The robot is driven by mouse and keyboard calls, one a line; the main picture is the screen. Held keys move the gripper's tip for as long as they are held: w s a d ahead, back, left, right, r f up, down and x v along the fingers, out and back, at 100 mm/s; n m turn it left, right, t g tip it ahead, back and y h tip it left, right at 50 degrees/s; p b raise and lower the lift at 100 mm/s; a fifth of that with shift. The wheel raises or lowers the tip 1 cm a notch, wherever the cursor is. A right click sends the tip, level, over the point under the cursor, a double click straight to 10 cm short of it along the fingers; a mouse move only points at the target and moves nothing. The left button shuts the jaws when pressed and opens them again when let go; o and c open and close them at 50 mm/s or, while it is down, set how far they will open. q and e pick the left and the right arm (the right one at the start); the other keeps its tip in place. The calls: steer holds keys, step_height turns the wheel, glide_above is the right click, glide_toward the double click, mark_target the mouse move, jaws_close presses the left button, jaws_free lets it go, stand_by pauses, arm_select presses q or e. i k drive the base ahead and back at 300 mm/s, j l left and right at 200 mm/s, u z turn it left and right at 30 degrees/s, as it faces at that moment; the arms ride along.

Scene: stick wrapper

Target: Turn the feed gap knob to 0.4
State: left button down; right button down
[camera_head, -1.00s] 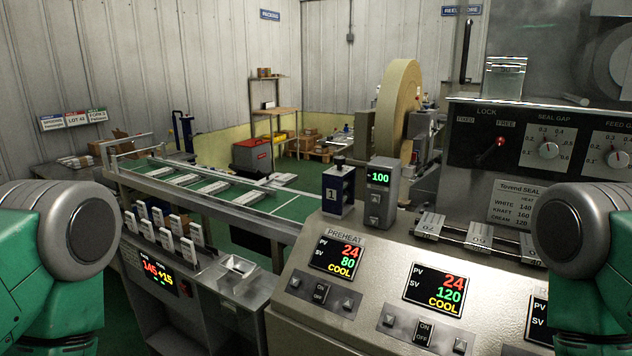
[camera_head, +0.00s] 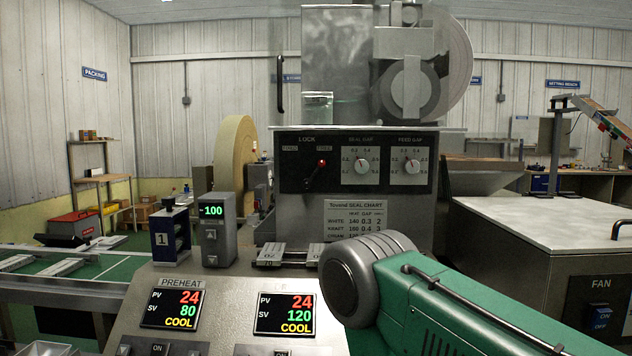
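The feed gap knob (camera_head: 411,167) is a small round knob on a white scale plate, on the right of the black panel. Its pointer tilts up and slightly left, near the 0.3 mark; the exact reading is too small to be sure of. The similar seal gap knob (camera_head: 361,167) sits to its left. The lock lever (camera_head: 313,174), with a red tip, is at the panel's left, tilted toward FREE. My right arm's green and grey link reaches in from the lower right, below the panel. Neither gripper is in view.
The preheat console (camera_head: 228,309) stands in front of the panel. A white seal chart (camera_head: 356,220) hangs below the knobs. A grey box with a green 100 display (camera_head: 211,211) stands left. A large cabinet (camera_head: 540,245) fills the right side.

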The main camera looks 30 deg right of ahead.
mark_target(411, 166)
steer(key=z, duration=1.45)
